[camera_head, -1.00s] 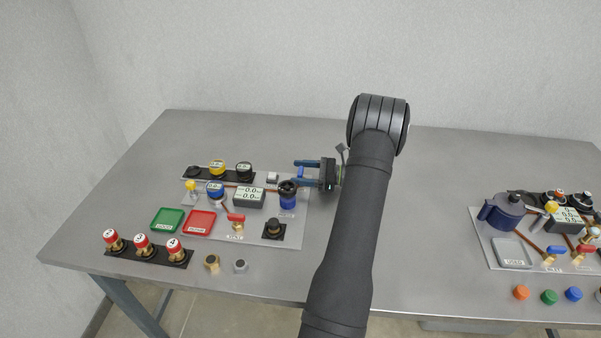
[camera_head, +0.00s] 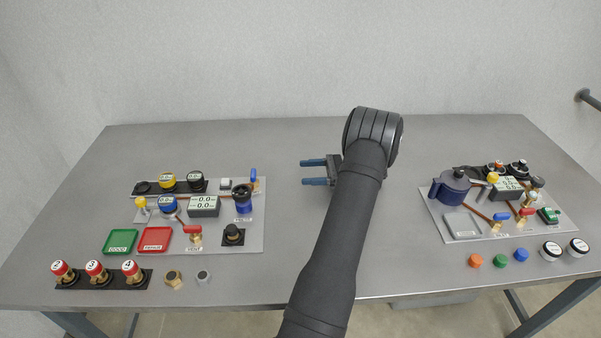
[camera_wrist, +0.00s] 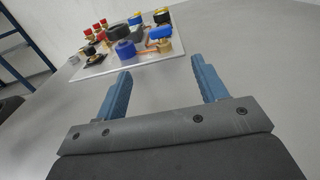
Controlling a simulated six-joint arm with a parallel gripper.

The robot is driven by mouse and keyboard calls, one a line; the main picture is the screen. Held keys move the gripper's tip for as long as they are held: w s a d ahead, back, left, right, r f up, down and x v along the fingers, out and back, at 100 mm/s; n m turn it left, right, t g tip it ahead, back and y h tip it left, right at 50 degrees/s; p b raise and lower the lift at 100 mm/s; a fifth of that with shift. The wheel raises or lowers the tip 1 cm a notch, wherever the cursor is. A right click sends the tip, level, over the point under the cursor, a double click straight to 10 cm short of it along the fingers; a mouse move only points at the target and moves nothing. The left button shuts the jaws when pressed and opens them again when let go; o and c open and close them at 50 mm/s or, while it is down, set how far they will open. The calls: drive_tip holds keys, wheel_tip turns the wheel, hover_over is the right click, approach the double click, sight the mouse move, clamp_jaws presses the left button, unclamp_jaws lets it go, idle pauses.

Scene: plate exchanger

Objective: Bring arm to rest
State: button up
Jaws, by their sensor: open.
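My gripper (camera_head: 303,172) is held over the middle of the grey table (camera_head: 290,230), its two blue fingers pointing left. The fingers are apart and nothing is between them. In the wrist view the gripper (camera_wrist: 162,80) also shows open and empty, with bare table between the fingers. The left panel (camera_head: 255,215) lies to the left, clear of the fingertips. In the wrist view that panel (camera_wrist: 95,70) shows beyond the fingers. My dark arm reaches from the front edge up to the table's middle.
Red-capped fittings (camera_head: 96,271) stand at the front left. A right panel (camera_head: 432,204) bears a dark blue pot (camera_head: 453,187). The back middle of the table is clear.

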sight(253, 173)
idle(0.3)
drive_tip(key=a, duration=1.7)
drive_tip(key=shift+s+a, duration=0.1)
drive_tip(key=shift+a, duration=0.15)
drive_tip(key=shift+d, duration=0.1)
drive_tip(key=m+t, duration=0.2)
drive_tip(key=t, duration=0.1)
drive_tip(key=shift+t, duration=0.3)
drive_tip(key=d, duration=0.2)
drive_tip(key=s+d, duration=0.1)
drive_tip(key=d, duration=0.4)
drive_tip(key=shift+s+d+r, duration=0.2)
drive_tip(key=shift+d, duration=0.15)
wheel_tip(253, 173, up, 8)
drive_tip(key=shift+w+a+f+n+g+h, duration=0.1)
drive_tip(key=shift+a+f+n+g+h, duration=0.7)
drive_tip(key=shift+n+h, duration=0.8)
drive_tip(key=shift+w+a+f+n+g+h, duration=0.15)
drive_tip(key=shift+a+f+n+g+h, duration=0.65)
drive_tip(key=shift+h, duration=1.25)
drive_tip(key=shift+w+a+f+n+g+h, duration=0.1)
drive_tip(key=shift+a+f+n+g+h, duration=0.4)
drive_tip(key=shift+n+g+h, duration=0.9)
